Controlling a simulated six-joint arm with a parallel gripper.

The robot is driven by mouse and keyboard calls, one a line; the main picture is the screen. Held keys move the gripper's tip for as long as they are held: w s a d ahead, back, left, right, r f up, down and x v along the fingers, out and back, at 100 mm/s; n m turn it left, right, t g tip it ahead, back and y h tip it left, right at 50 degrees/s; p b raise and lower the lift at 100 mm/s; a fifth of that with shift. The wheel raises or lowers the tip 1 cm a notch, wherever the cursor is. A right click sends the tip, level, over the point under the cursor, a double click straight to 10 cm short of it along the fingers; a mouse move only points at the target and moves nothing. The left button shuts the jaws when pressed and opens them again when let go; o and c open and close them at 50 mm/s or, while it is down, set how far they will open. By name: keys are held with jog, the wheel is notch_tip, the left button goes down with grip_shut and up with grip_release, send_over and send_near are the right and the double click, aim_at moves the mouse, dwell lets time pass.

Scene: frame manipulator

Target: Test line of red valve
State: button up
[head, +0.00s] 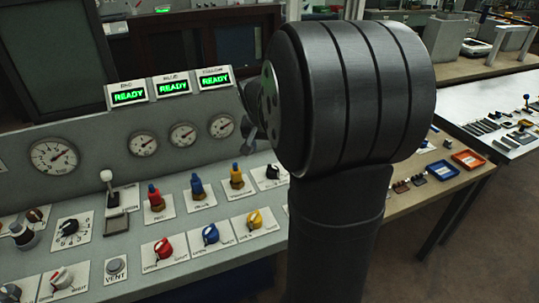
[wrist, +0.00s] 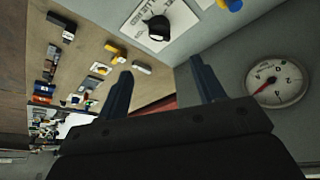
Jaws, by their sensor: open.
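A red rotary knob (head: 163,248) sits on a white plate in the lower row of the control panel, left of a blue knob (head: 211,234) and a yellow knob (head: 255,219). Behind it is a red-topped fitting (head: 155,197), beside blue (head: 198,188) and yellow (head: 236,175) ones. My gripper (wrist: 162,85) is open and empty in the wrist view, its two dark fingers apart. In the head view my arm hides most of it. A black selector knob (wrist: 158,27) and a gauge (wrist: 277,83) are near it in the wrist view.
Three displays (head: 173,87) read READY in green above three gauges (head: 183,135). A larger gauge (head: 54,157), a white-topped lever (head: 107,178) and a VENT button (head: 115,267) are at left. A side table (head: 440,205) holds trays and small parts.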

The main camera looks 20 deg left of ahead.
jog(key=shift+v, duration=1.5)
jog(key=shift+f, duration=0.1)
jog(key=x, duration=1.7)
jog(key=shift+f, duration=0.15)
